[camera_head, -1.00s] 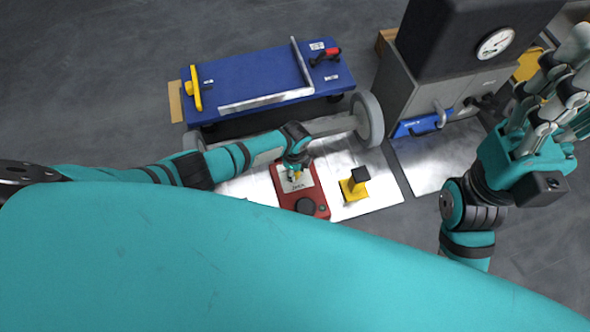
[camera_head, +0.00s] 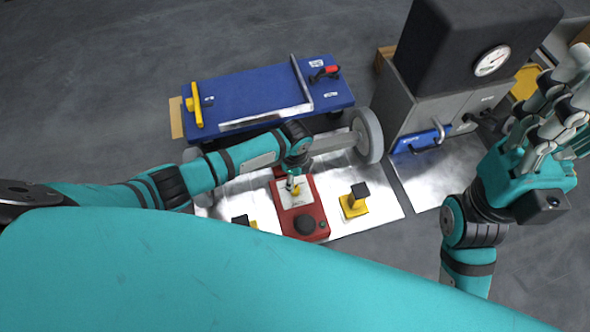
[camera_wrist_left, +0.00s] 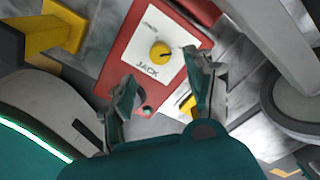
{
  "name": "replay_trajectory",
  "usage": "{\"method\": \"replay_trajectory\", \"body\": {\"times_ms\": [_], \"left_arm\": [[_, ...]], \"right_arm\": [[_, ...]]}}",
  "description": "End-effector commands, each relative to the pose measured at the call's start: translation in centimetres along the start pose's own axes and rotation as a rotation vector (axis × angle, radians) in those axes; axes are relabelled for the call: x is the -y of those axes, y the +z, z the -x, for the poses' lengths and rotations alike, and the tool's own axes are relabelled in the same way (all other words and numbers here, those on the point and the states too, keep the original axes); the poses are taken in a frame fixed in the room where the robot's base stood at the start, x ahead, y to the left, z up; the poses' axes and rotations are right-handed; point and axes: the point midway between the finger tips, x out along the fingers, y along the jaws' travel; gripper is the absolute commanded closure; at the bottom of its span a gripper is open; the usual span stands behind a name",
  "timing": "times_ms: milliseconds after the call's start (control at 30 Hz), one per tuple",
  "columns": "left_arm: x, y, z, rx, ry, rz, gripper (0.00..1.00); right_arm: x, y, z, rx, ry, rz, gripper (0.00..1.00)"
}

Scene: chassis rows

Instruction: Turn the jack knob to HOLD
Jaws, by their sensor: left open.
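The jack is a red box (camera_head: 312,217) with a white panel, lying on a pale metallic sheet. A yellow knob (camera_wrist_left: 160,51) with a dark pointer mark sits on the panel (camera_wrist_left: 146,28), which reads JACK; the smaller marking is too small to read. The knob also shows in the head view (camera_head: 295,190). My left gripper (camera_head: 293,179) is over the panel, beside the knob. In the left wrist view its two fingers (camera_wrist_left: 160,80) are apart, on either side of the knob's line, with nothing between them. My right gripper (camera_head: 548,120) is raised at the right, away from the jack.
A yellow block with a black top (camera_head: 353,204) stands right of the jack; another (camera_head: 241,221) is at its left. A blue cart (camera_head: 250,97) is behind, with a grey wheel (camera_head: 367,135) nearby. A grey cabinet with a gauge (camera_head: 492,60) stands at right.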

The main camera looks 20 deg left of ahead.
Motion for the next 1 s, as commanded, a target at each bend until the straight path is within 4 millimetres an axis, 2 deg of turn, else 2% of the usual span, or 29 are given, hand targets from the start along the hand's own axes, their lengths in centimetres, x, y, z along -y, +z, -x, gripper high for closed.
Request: {"method": "replay_trajectory", "body": {"times_ms": [100, 300, 900, 1000], "left_arm": [[0.1, 0.0, 2.2, 0.000, -0.004, -0.002, 0.45], [0.0, 0.0, 4.0, 0.001, 0.000, -0.001, 0.45], [0.0, 0.0, 4.3, 0.000, -0.001, -0.001, 0.45], [0.3, -0.9, 4.5, -0.028, -0.032, 0.008, 0.45]], "right_arm": [[0.0, 0.0, 0.0, 0.000, 0.000, 0.000, 0.60], [0.0, 0.0, 0.0, 0.000, 0.000, 0.000, 0.60], [0.0, 0.0, 0.0, 0.000, 0.000, 0.000, 0.60], [0.0, 0.0, 0.0, 0.002, 0.000, 0.000, 0.60]]}}
